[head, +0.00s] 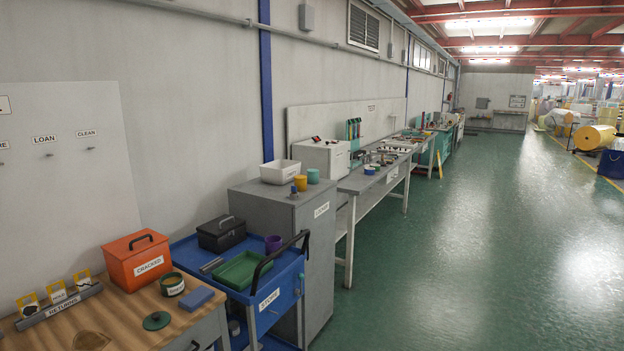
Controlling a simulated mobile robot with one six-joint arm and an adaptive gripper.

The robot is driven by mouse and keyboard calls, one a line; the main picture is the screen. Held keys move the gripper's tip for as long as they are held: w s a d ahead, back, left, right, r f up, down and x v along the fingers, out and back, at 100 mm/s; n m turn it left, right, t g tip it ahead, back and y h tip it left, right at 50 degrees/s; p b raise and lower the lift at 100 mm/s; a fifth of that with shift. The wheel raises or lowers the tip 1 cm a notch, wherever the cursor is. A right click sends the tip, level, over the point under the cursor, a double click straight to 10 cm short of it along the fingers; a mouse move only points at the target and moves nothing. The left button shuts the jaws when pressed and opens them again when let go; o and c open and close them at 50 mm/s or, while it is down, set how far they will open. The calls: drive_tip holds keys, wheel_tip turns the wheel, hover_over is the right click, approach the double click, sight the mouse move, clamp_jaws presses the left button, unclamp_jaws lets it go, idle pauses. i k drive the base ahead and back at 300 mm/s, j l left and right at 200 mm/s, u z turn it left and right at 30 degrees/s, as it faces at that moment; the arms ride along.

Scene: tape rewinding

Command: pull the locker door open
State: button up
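The grey locker (318,252) stands against the wall side, left of the picture's middle. A white label (321,210) is on its aisle-facing side; its small lettering is hard to read. That side looks flat and flush, so the door appears closed. The blue cart in front hides the locker's lower near side. My gripper is not in view.
The blue cart (268,297) with a black push handle (284,254) stands close before the locker. A white bin (280,171) and small cups sit on the locker. A wooden bench (185,322) is nearest. A grey workbench (360,183) lies beyond. The green floor (470,250) to the right is clear.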

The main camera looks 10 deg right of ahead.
sight(318, 216)
drive_tip(key=i+l+u, duration=0.1)
drive_tip(key=i, duration=0.5)
drive_tip(key=i+l+u, duration=0.15)
drive_tip(key=i+l, duration=0.15)
drive_tip(key=i, duration=0.3)
drive_tip(key=i+l+u, duration=0.1)
drive_tip(key=i+l, duration=0.2)
drive_tip(key=i, duration=0.3)
drive_tip(key=i+l+u, duration=0.1)
drive_tip(key=i+l, duration=0.25)
drive_tip(key=i, duration=0.2)
drive_tip(key=i+l+u, duration=0.1)
drive_tip(key=i+l, duration=0.3)
drive_tip(key=i, duration=0.15)
